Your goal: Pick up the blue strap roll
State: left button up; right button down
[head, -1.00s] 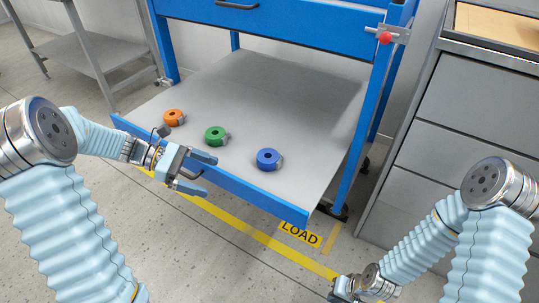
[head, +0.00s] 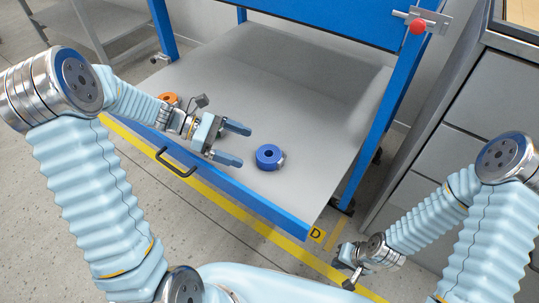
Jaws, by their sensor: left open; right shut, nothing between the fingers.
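The blue strap roll (head: 267,155) lies flat on the grey lower shelf of the blue cart, right of my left gripper. My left gripper (head: 240,144) is open and empty, its two fingers pointing right toward the blue roll, with a gap between them and it. The orange roll (head: 168,99) lies at the shelf's left, partly hidden by my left arm.
The grey shelf (head: 290,75) is bare behind and right of the blue roll. Its blue front edge (head: 250,200) has a black handle (head: 176,164). Blue posts rise at both sides. A grey drawer cabinet (head: 465,110) stands at the right. Yellow tape marks the floor.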

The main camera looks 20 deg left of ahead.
aim_at(261, 153)
pick_arm(q)
jog(key=x, duration=0.7)
jog(key=shift+w+d+f, duration=0.2)
jog(key=shift+w+f, duration=0.05)
jog(key=shift+f, duration=0.05)
jog(key=c, duration=1.1)
jog(key=shift+r, duration=0.1)
jog(key=shift+c, duration=0.2)
